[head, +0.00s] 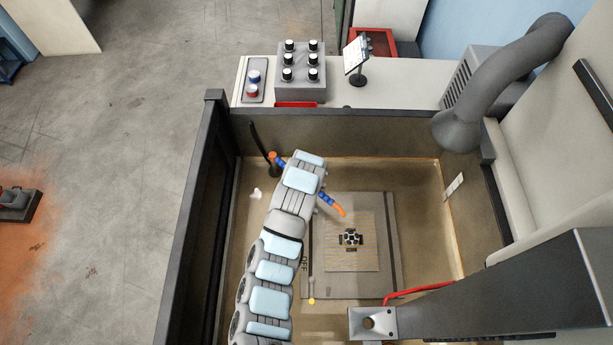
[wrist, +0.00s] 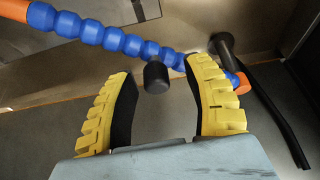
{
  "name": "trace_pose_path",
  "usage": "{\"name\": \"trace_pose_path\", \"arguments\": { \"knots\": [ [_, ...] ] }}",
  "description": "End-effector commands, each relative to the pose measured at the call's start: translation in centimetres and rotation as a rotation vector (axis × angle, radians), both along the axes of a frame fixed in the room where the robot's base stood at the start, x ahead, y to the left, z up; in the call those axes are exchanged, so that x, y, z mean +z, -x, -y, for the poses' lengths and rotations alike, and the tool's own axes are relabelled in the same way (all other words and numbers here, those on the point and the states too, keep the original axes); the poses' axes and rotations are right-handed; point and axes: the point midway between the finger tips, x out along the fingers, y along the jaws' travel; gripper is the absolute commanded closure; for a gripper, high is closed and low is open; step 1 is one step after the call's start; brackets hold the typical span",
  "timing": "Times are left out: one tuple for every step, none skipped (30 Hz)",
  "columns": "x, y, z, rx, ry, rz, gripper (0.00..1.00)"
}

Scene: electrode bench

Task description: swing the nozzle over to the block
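The nozzle is a blue segmented hose with orange ends. In the head view, its orange tip (head: 341,211) points down and right toward the block (head: 351,237), a small dark and white piece on a striped plate. The tip is apart from the block. My arm covers the middle of the hose. In the wrist view, the blue hose (wrist: 90,32) crosses from upper left to the right. My gripper (wrist: 160,70) is open, its yellow fingers apart. A black knob (wrist: 157,78) by the hose shows between the fingertips. The right fingertip overlaps the hose; contact is unclear.
A dark post (head: 258,140) stands at the hose base. The tank's left wall (head: 192,220) and back wall (head: 350,132) enclose the floor. A red cable (head: 415,290) lies at the right. A grey duct (head: 505,75) hangs at upper right. Floor right of the plate is clear.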

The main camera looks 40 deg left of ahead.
Motion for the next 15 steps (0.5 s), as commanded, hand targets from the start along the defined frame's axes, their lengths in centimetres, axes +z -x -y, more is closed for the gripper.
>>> {"name": "trace_pose_path", "arguments": {
  "knots": [
    [0.0, 0.0, 0.0, 0.000, 0.000, 0.000, 0.49],
    [0.0, 0.0, 0.0, 0.000, 0.000, 0.000, 0.49],
    [0.0, 0.0, 0.0, 0.000, 0.001, 0.001, 0.49],
    [0.1, -0.1, 0.0, 0.000, 0.000, 0.001, 0.49],
    [0.1, 0.0, 0.0, 0.000, 0.000, 0.001, 0.49],
    [0.2, 0.0, 0.1, 0.000, 0.000, 0.001, 0.49],
    [0.3, 0.0, 0.1, 0.000, -0.001, 0.002, 0.49],
    [0.4, 0.0, 0.1, -0.001, 0.000, 0.003, 0.49],
    [0.6, 0.0, 0.1, -0.001, 0.000, 0.003, 0.49],
    [0.8, 0.1, 0.2, -0.001, -0.001, 0.003, 0.49],
    [1.0, 0.1, 0.2, -0.001, 0.000, 0.005, 0.49],
    [1.4, 0.2, 0.3, -0.001, -0.001, 0.006, 0.49],
    [1.6, 0.3, 0.3, -0.001, -0.001, 0.006, 0.49],
    [1.9, 0.4, 0.4, -0.001, -0.001, 0.006, 0.49],
    [2.3, 0.5, 0.5, -0.001, -0.001, 0.006, 0.49]
  ]
}}
